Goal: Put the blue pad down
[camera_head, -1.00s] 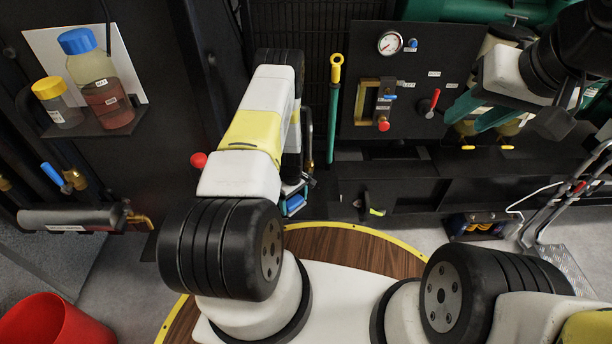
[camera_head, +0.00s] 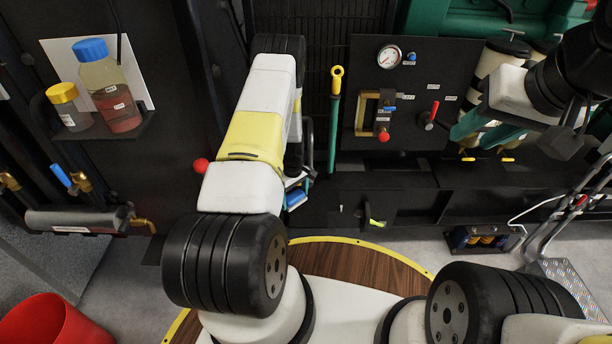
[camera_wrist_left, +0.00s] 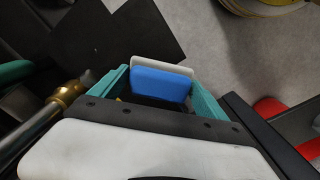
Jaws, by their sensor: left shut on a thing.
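The blue pad (camera_wrist_left: 160,82) has a pale backing and sits between the teal fingers of my left gripper (camera_wrist_left: 158,76) in the left wrist view. My left gripper is shut on it. In the head view only a small bit of the blue pad (camera_head: 296,199) shows beside my left arm, and the arm hides most of that gripper. My right gripper (camera_head: 480,129) is at the upper right of the head view, with its teal fingers apart and nothing seen between them.
A black panel (camera_head: 430,75) with gauge and red lever stands behind. A shelf (camera_head: 100,132) with two bottles is at the left. A red bin (camera_head: 48,322) stands at the lower left. The left wrist view shows a dark plate (camera_wrist_left: 135,35) and bare grey floor (camera_wrist_left: 225,60).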

